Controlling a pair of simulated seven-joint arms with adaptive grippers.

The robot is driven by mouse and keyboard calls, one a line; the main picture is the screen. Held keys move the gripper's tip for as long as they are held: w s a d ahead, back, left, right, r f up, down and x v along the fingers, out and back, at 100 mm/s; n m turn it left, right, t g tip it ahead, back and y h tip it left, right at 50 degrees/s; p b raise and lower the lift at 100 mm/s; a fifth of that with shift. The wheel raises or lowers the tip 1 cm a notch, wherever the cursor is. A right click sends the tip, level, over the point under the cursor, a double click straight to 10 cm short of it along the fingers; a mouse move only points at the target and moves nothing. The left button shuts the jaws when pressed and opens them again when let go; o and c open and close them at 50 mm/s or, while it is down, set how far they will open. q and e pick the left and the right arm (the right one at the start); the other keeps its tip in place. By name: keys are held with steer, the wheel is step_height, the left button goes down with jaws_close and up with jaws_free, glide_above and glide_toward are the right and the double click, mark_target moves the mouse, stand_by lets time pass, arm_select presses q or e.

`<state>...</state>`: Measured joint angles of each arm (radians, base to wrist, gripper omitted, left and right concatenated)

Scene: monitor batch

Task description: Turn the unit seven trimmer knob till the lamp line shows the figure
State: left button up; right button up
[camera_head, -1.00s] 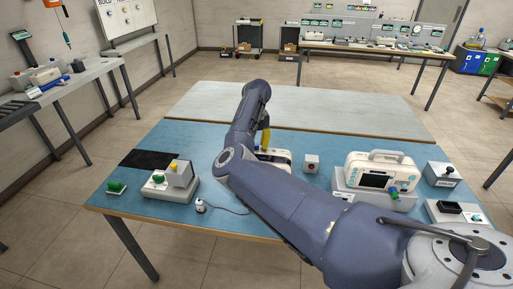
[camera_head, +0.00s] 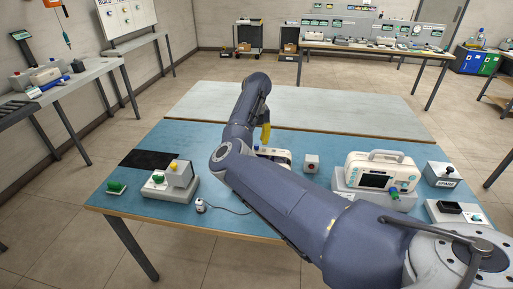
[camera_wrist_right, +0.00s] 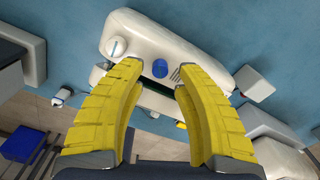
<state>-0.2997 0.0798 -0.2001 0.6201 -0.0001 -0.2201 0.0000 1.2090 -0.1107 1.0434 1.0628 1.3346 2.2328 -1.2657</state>
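A white unit (camera_head: 282,153) stands on the blue table, partly hidden behind my right arm. In the right wrist view a white rounded unit (camera_wrist_right: 185,40) carries a blue knob (camera_wrist_right: 160,68) and a white slotted knob (camera_wrist_right: 116,47). My right gripper (camera_head: 266,132) is above the partly hidden unit; its yellow fingers (camera_wrist_right: 160,76) are apart, with the blue knob showing between their tips and nothing held. I cannot read a unit number, and no lamp line is legible. My left gripper is not in view.
A handled white monitor (camera_head: 398,162) with a dark screen stands on a grey base at right. A grey box with a green knob (camera_head: 157,181) is at left. The grey table (camera_head: 320,108) behind is clear.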

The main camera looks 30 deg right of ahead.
steer(key=shift+f, duration=0.25)
steer(key=shift+f, duration=1)
steer(key=shift+c, duration=0.3)
jaws_close()
